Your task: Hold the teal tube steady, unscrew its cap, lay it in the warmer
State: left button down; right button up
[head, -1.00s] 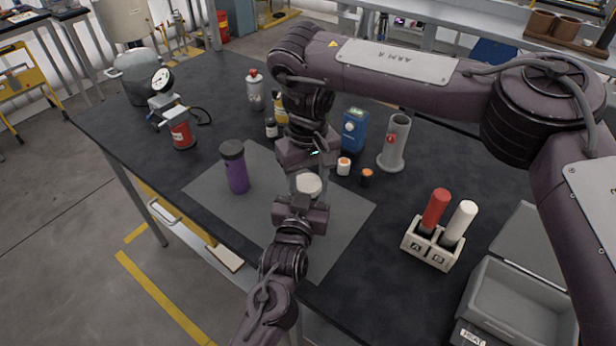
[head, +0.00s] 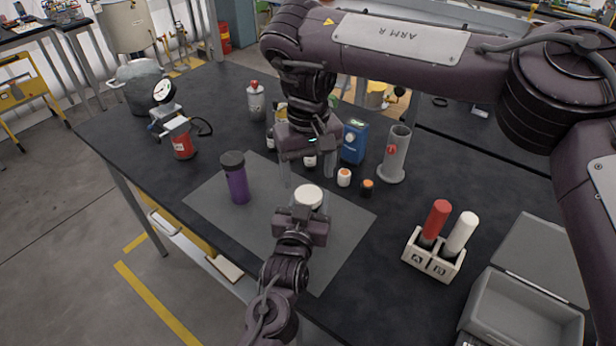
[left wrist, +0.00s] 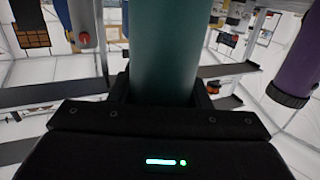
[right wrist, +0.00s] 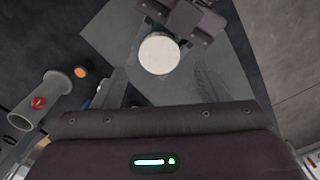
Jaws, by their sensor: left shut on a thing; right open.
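The teal tube (left wrist: 163,50) stands between the fingers of my left gripper (head: 303,210), which is shut on it. Its white round cap (head: 308,197) shows just beyond that gripper in the head view, and from above in the right wrist view (right wrist: 159,53). The tube's body is hidden in the head view. My right gripper (head: 307,178) is open and empty above the cap, fingers pointing down and apart from it. The warmer (head: 525,305) is a grey box with a raised lid at the lower right.
A purple bottle (head: 236,182) stands on the grey mat (head: 265,230), left of the cap. A rack (head: 433,257) with a red and a white tube stands left of the warmer. A grey cylinder (head: 394,158), a blue device (head: 354,140) and small orange-topped vials (head: 367,188) stand behind.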

aim_at(308, 195)
notch_tip(308, 195, up, 2)
jog(key=shift+r+m, duration=0.1)
jog(key=shift+m, duration=1.2)
notch_tip(308, 195, down, 8)
jog(key=shift+r, duration=0.15)
jog(key=c, duration=1)
jog(key=shift+d+n, duration=0.1)
jog(key=shift+n, duration=1.6)
jog(key=o, duration=1.1)
